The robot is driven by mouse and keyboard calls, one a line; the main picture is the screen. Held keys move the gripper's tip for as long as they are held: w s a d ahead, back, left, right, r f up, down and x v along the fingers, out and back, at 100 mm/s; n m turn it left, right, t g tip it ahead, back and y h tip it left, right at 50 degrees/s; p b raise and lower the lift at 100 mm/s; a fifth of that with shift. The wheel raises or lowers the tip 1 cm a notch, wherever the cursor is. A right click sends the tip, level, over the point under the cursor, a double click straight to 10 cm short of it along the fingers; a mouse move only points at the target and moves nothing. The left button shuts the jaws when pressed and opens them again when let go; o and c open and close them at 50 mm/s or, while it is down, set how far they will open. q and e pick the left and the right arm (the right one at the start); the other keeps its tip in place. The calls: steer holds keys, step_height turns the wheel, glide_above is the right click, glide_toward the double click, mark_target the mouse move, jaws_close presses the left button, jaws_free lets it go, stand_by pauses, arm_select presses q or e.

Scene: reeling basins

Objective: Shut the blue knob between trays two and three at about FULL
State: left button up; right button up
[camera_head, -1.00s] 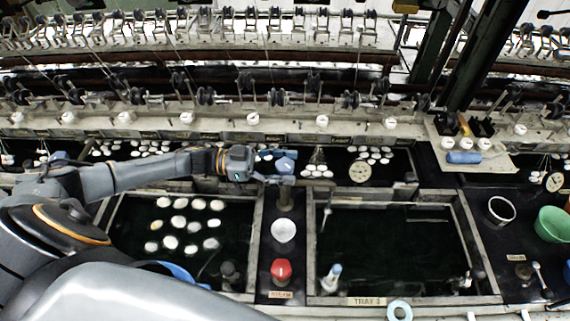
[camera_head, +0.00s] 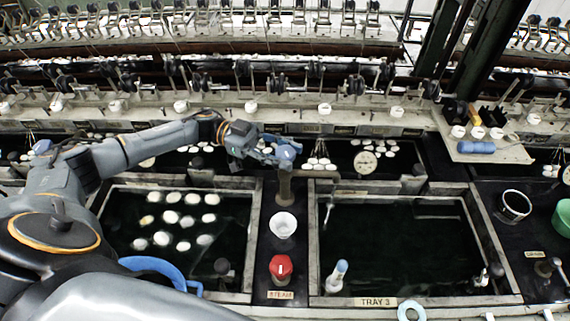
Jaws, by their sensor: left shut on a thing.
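The blue knob (camera_head: 287,152) sits on top of a brownish post (camera_head: 285,185) on the dark strip between two dark water trays. My left gripper (camera_head: 276,152) reaches it from the left, its fingers shut on the knob and partly hiding it. The tray on the right (camera_head: 378,301) carries a label reading TRAY 3. The tray on the left (camera_head: 254,245) holds several white cocoons in its water. The knob's setting marks are too small to read. My right gripper is not in view.
Below the post on the same strip are a white bowl (camera_head: 283,225) and a red knob (camera_head: 281,268) above a small label. A blue-white bottle-like item (camera_head: 337,275) stands in tray 3. A dark round cup (camera_head: 515,205) and a green bowl (camera_head: 564,217) are at the right.

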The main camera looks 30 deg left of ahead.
mark_target(285, 150)
arm_select(q)
steer(key=m+g+b, duration=0.2)
steer(key=g, duration=0.1)
steer(key=m+g+b, duration=0.1)
steer(key=b, duration=0.1)
steer(key=shift+w+f+g, duration=0.1)
steer(key=shift+f+g, duration=0.15)
steer(key=shift+g, duration=0.15)
steer(key=shift+r+m+g+y+b, duration=0.25)
steer(key=shift+m+g+y+b, duration=0.25)
steer(key=shift+m+g+b, duration=0.45)
steer(key=shift+g, duration=0.25)
steer(key=o, duration=1.2)
steer(key=shift+r, duration=0.15)
step_height(285, 150, up, 10)
steer(key=shift+f, duration=0.1)
